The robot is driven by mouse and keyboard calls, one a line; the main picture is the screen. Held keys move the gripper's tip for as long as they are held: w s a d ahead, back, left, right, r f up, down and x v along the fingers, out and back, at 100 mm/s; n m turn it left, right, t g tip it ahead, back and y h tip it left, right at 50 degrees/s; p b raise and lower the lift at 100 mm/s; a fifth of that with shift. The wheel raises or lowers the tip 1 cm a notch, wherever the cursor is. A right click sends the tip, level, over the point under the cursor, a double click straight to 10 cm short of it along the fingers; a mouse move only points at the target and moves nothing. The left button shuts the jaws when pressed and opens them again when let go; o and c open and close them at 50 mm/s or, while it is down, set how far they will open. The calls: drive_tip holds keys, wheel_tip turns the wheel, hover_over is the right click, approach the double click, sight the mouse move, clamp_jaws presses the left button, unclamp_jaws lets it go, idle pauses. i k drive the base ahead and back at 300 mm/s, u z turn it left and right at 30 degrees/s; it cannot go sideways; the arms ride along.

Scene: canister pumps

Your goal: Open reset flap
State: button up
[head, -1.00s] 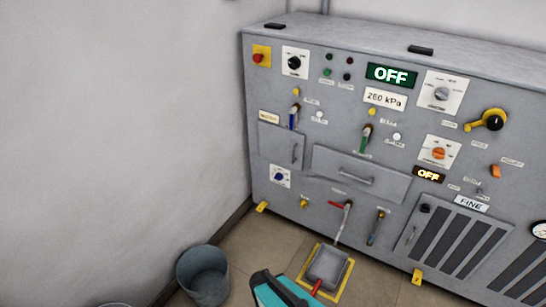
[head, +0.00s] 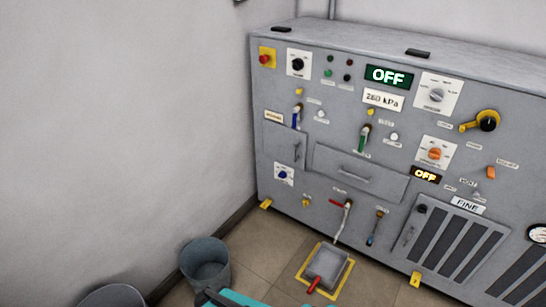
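The grey control panel cabinet (head: 335,112) stands against the back wall. On its left is a small hinged door (head: 280,143) with a vertical handle, shut flush with the front. A wide tilted panel (head: 352,172) with a bar handle sits in the middle and looks shut. A grilled door (head: 442,245) at lower right is also shut. Most labels are too small to read, so I cannot tell which of these is the reset flap.
A grey bucket (head: 205,262) stands on the floor by the left wall, with another bucket (head: 112,296) at the bottom edge.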

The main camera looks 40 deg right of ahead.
sight(282, 142)
drive_tip(key=z, duration=0.75)
drive_tip(key=k, duration=0.1)
drive_tip(key=u, duration=2.05)
drive_tip(key=k, duration=0.95)
drive_tip(key=z, duration=0.65)
drive_tip(key=k, duration=0.45)
drive_tip(key=z, duration=0.3)
drive_tip(key=i, duration=1.5)
drive_tip(key=u, duration=0.5)
